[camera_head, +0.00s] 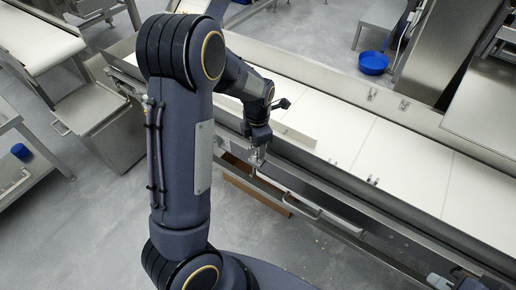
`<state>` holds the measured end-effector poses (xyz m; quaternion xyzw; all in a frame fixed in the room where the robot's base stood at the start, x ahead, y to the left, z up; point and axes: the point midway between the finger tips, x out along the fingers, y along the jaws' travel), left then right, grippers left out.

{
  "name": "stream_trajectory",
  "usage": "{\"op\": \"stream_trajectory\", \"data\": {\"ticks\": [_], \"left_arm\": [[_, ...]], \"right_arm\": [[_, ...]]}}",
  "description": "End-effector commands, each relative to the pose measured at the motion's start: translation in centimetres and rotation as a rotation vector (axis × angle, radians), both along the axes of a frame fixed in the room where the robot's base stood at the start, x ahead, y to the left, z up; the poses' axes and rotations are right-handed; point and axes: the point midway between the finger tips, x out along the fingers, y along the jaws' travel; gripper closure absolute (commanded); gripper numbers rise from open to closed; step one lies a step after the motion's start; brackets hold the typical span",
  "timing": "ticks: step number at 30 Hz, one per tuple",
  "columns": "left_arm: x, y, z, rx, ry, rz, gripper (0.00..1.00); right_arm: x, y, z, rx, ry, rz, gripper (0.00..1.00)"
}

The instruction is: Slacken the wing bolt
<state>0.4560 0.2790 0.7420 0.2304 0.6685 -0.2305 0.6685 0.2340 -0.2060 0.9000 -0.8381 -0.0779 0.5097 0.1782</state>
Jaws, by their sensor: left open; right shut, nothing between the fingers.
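My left arm comes down over the near side of a long white conveyor (395,150). Its gripper (257,159) is at the conveyor's metal side rail (330,190), pointing down, with open fingers. I cannot make out a wing bolt; the spot at the fingertips is too small and partly hidden by the gripper. I cannot tell whether the fingers touch anything. My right gripper (436,280) shows only in part at the bottom right edge, shut and empty, close to the rail's near side.
A long bar handle (302,208) runs along the conveyor's near side, above a brown strip (250,190). A blue bowl (373,62) stands beyond the conveyor. Steel cabinets and another white belt (35,40) are at the left. The grey floor in front is open.

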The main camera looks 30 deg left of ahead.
Motion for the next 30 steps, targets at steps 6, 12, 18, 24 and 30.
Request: {"op": "stream_trajectory", "data": {"ticks": [6, 12, 18, 24, 30], "left_arm": [[0.0, 0.0, 0.6, 0.0, 0.0, 0.0, 0.53], [0.0, 0.0, 2.3, 0.0, 0.0, 0.0, 0.53], [0.0, 0.0, 3.9, 0.0, 0.0, -0.001, 0.53], [0.0, 0.0, 5.5, 0.001, -0.001, -0.001, 0.53], [0.0, 0.0, 7.0, 0.0, 0.0, 0.0, 0.53]], "right_arm": [[0.0, 0.0, 0.6, 0.0, 0.0, 0.0, 1.0], [0.0, 0.0, 2.2, 0.0, 0.0, 0.0, 1.0], [0.0, 0.0, 3.7, 0.0, 0.0, 0.0, 1.0], [0.0, 0.0, 5.2, 0.0, 0.0, 0.0, 1.0], [0.0, 0.0, 6.6, 0.0, 0.0, 0.0, 1.0]]}}
